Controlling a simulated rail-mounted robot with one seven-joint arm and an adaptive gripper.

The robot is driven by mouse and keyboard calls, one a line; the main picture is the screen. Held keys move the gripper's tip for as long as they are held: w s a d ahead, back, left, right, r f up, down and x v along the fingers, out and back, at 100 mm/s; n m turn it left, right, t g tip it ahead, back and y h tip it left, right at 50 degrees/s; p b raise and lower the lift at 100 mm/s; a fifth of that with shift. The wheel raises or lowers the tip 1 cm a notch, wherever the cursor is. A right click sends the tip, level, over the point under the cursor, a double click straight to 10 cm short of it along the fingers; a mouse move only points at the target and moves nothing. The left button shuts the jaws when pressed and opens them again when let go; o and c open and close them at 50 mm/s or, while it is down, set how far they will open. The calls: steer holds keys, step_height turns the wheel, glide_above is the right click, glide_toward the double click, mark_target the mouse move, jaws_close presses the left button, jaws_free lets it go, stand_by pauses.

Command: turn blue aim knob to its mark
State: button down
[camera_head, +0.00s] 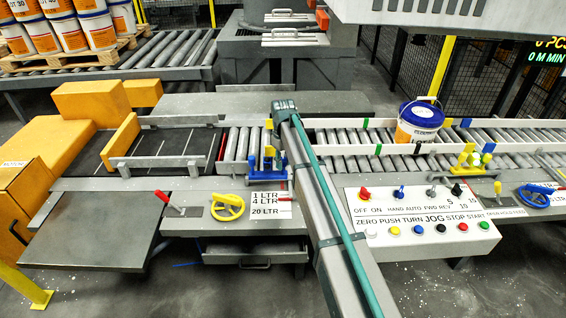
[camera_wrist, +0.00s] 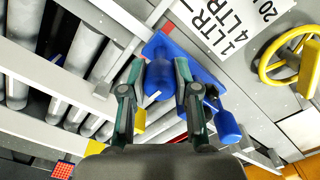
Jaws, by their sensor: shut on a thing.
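The blue aim knob (camera_wrist: 158,82) is between the two fingers of my gripper (camera_wrist: 159,68) in the wrist view. The fingers are closed against its sides. The knob sits on a blue bracket (camera_wrist: 205,72) beside the rollers, and a small pale line shows near the knob's lower part. I cannot tell how it lines up with its mark. In the head view the blue bracket (camera_head: 265,172) shows just left of my arm, which hides most of my gripper and the knob.
A yellow handwheel (camera_head: 228,206) and the litre label plate (camera_head: 270,200) lie close by. A white pail (camera_head: 418,124) with a blue lid stands on the conveyor to the right. A control panel (camera_head: 425,218) with buttons is at the front right. A red lever (camera_head: 170,203) stands left.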

mark_target(283, 159)
steer(key=shift+w+r+n, duration=0.1)
steer(key=shift+n, duration=0.2)
steer(key=c, duration=1.1)
jaws_free()
steer(key=shift+c, duration=0.2)
step_height(283, 159, up, 12)
